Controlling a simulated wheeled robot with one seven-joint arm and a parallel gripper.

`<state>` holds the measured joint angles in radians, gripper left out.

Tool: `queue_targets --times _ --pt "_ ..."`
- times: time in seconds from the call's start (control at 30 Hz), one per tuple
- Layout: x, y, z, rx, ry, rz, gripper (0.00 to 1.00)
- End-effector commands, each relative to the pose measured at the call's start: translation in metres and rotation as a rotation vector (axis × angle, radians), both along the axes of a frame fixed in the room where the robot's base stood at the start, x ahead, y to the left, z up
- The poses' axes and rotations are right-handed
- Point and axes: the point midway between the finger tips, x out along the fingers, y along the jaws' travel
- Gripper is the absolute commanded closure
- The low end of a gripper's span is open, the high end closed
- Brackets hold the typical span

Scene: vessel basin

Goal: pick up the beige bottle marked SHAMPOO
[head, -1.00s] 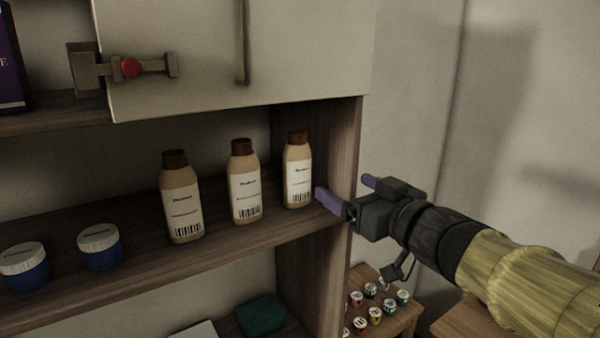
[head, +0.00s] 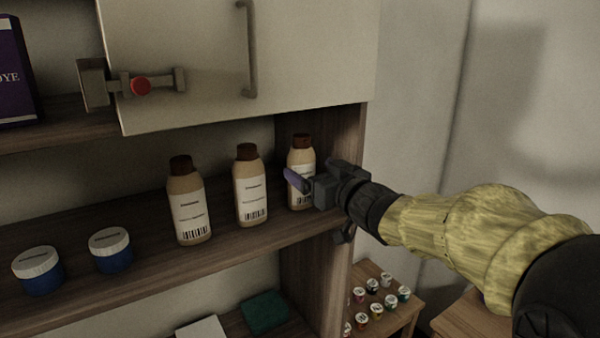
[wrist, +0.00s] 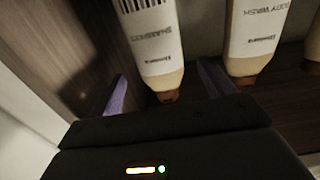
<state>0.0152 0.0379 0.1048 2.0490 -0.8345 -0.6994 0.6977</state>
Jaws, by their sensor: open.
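The beige SHAMPOO bottle (head: 300,157) has a brown cap and stands upright at the right end of the middle shelf (head: 110,283). In the wrist view the picture is upside down, and the bottle (wrist: 152,40) shows its SHAMPOO label and barcode. My gripper (head: 300,180) is open at the bottle's front right, with one purple finger crossing in front of the bottle in the head view. In the wrist view its fingers (wrist: 164,90) appear on either side of the bottle's cap end. I cannot tell whether they touch it.
A similar BODY WASH bottle (head: 250,190) stands close to the left, with a third bottle (head: 188,205) beyond it. Two blue jars (head: 110,250) stand farther left. The cabinet's right side wall (head: 347,140) is close by, and a cabinet door (head: 200,60) hangs above.

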Motion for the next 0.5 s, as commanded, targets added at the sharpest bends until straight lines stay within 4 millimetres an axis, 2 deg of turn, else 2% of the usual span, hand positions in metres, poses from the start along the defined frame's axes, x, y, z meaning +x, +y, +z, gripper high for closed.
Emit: queue_targets --times 0.27,0.5 --pt "0.000 0.005 0.000 -0.001 0.001 0.008 0.18" --pt "0.020 0.019 -0.002 -0.001 0.004 0.013 0.18"
